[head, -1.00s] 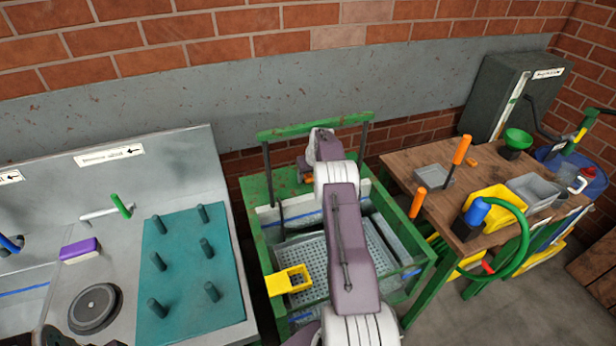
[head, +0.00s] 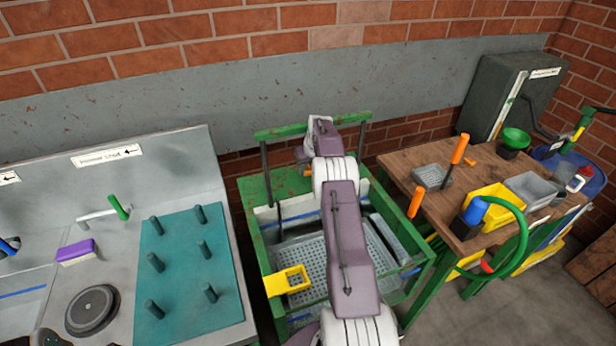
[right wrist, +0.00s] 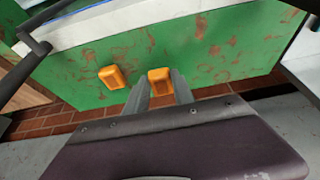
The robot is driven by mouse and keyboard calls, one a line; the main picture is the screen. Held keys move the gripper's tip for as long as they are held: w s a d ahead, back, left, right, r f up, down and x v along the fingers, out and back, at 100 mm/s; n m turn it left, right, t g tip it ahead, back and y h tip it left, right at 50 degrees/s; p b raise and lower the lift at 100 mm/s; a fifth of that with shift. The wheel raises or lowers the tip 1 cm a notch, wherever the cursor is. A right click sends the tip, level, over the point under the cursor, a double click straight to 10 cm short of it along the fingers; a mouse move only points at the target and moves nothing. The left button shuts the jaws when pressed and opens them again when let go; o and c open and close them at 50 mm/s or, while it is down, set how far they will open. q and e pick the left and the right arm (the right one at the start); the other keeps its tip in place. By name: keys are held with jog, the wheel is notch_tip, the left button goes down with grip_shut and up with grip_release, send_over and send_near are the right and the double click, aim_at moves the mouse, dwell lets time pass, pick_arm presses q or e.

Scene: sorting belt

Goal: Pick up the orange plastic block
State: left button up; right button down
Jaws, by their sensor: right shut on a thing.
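In the right wrist view an orange plastic block (right wrist: 160,81) sits between the two fingers of my right gripper (right wrist: 158,78), which is shut on it. A second, similar orange block (right wrist: 115,77) lies just to the left, apart from the fingers, on the rust-spotted green surface (right wrist: 215,50). In the head view my right arm reaches over the tank to its far green ledge. A small orange patch (head: 306,170) shows beside the wrist there; I cannot tell which block it is. The right fingertips are mostly hidden in that view. My left gripper is not in view.
The green-framed tank (head: 258,225) holds a perforated tray (head: 300,255), with a yellow holder (head: 287,281) at its front. A raised green bar (head: 275,130) stands close behind my wrist. A teal peg board (head: 180,275) is left; a cluttered wooden table (head: 400,165) is right.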

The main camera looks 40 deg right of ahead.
jog(key=s+d+r+b, duration=0.2)
jog(key=s+d+r, duration=0.3)
jog(key=s, duration=0.5)
jog(key=shift+d+r, duration=0.3)
jog(key=shift+r, duration=0.9)
